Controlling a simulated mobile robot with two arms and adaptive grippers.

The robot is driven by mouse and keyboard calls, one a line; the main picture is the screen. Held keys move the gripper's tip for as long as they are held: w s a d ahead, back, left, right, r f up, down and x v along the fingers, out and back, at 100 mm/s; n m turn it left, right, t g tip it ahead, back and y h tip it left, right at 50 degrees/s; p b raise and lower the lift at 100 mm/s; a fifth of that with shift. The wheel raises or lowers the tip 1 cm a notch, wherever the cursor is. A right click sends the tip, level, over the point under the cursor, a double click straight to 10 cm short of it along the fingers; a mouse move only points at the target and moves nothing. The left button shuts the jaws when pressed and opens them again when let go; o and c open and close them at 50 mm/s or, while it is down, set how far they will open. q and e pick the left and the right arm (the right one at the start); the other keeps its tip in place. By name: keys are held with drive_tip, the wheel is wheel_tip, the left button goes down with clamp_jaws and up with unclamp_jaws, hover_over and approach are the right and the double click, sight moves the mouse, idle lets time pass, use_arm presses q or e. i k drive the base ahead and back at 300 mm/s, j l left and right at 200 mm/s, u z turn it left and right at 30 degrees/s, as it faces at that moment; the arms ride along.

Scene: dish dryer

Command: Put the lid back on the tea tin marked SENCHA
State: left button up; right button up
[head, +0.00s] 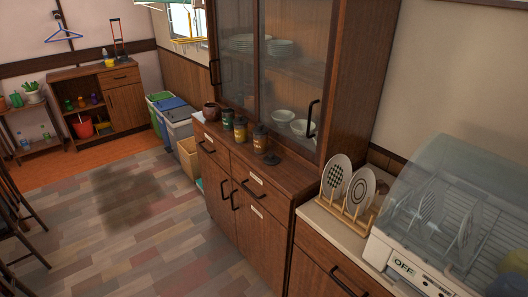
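Three small labelled tins stand in a row on the ledge of the tall wooden cabinet: a dark one (227,120), one with a yellow band (240,129) and a brownish one (260,140). Their lettering is too small to read, so I cannot tell which is marked SENCHA. A small dark round lid (271,159), with what looks like a knob, lies on the ledge just right of the brownish tin. I cannot tell for sure which tin is open. Neither of my grippers shows in the head view.
A brown pot (210,111) stands left of the tins. Glass doors (290,75) with dishes behind rise above the ledge. A plate rack (346,212) and a dish dryer (405,258) stand on the right counter. Bins (178,125) stand beyond the cabinet. The floor in front is clear.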

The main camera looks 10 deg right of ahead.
sight(229, 114)
drive_tip(key=i+j+z, duration=0.15)
drive_tip(key=z, duration=0.25)
drive_tip(key=i+j+z, duration=0.1)
drive_tip(key=z, duration=0.25)
drive_tip(key=i+j+z, duration=0.1)
drive_tip(key=j+z, duration=0.4)
drive_tip(key=z, duration=0.25)
drive_tip(key=i+j+z, duration=0.1)
drive_tip(key=j+z, duration=0.2)
drive_tip(key=j, duration=1.05)
drive_tip(key=j+z, duration=0.25)
drive_tip(key=j, duration=2.15)
